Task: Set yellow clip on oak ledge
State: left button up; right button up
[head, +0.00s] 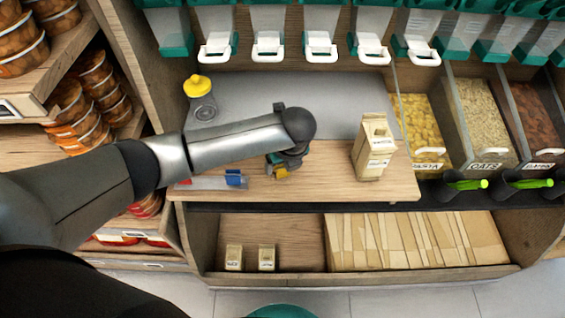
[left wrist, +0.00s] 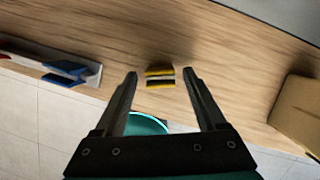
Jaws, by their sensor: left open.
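The yellow clip (left wrist: 160,78), with a dark band, shows in the left wrist view between the lines of my fingers, over the wooden oak ledge (left wrist: 225,60). In the head view the yellow clip (head: 281,175) shows just below my left gripper (head: 284,167), near the front of the oak ledge (head: 330,185). My left gripper (left wrist: 160,74) is open, with one finger on each side of the clip and a visible gap to each. I cannot tell how far the fingertips are above the ledge. My right gripper is in neither view.
A blue clip (head: 235,178) is on a pale strip at the ledge's left front. A paper bag (head: 373,147) stands on the right of the ledge. Bins of dry food (head: 422,120) are to the right.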

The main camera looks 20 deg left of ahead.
pick_arm(q)
jog(key=shift+r, duration=0.4)
jog(key=p+v, duration=0.4)
jog(key=v, duration=0.7)
jog(key=shift+d+r, duration=0.15)
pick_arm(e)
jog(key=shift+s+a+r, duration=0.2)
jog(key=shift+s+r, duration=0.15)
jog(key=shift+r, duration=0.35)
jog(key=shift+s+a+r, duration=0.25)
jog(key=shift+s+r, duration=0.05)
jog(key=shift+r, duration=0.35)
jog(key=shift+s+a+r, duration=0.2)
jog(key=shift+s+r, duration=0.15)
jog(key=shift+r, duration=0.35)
